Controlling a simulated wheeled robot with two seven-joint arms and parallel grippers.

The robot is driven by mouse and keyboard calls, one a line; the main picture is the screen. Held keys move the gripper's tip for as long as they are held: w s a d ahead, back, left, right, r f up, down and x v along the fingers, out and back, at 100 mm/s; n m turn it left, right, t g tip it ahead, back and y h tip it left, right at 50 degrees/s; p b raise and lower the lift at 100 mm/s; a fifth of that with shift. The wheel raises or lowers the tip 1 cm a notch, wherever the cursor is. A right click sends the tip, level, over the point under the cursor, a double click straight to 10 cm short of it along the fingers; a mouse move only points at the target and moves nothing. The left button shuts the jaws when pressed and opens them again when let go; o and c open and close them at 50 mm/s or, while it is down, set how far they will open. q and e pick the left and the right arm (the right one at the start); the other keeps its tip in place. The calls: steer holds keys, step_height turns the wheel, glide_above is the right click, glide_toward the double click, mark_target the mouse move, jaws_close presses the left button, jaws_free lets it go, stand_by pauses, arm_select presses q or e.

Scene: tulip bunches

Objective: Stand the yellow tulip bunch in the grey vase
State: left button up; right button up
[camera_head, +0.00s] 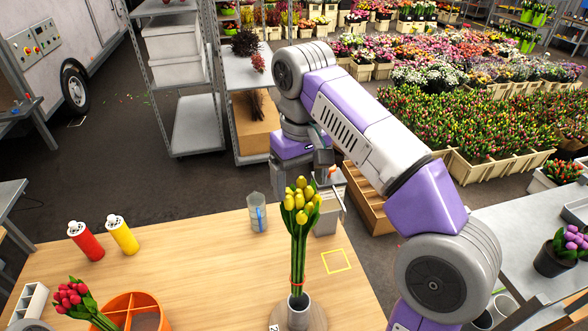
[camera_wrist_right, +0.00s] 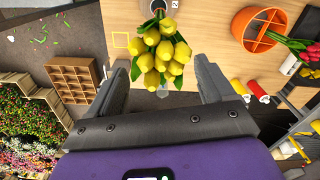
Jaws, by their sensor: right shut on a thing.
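The yellow tulip bunch (camera_head: 302,200) stands nearly upright, with a red band low around its stems. Its stem ends reach the mouth of the grey vase (camera_head: 299,316) at the near edge of the table; how deep they sit is hidden. My right gripper (camera_head: 320,172) points down from above and behind the flower heads. A bit of the vase (camera_wrist_right: 158,5) shows beyond the heads. My left gripper is out of view.
A glass beaker (camera_head: 257,212) and a yellow outlined square (camera_head: 336,261) are near the bunch. Red (camera_head: 86,240) and yellow (camera_head: 122,234) spray cans stand left. An orange divided bowl (camera_head: 133,307) and red tulips (camera_head: 72,296) are front left. Mid-left table is clear.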

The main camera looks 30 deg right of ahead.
steer(key=shift+s, duration=0.15)
steer(key=shift+s+r, duration=0.1)
steer(key=b, duration=0.5)
glide_above(299, 253)
steer(key=w+d, duration=0.1)
steer(key=w, duration=0.1)
step_height(299, 253, down, 7)
steer(key=shift+s+f, duration=0.15)
step_height(299, 253, down, 15)
steer(key=b, duration=1.1)
steer(key=shift+s+f, duration=0.1)
steer(key=shift+f, duration=0.05)
steer(key=shift+s+a+f+b, duration=0.15)
steer(key=shift+f+b, duration=0.2)
steer(key=o, duration=1.1)
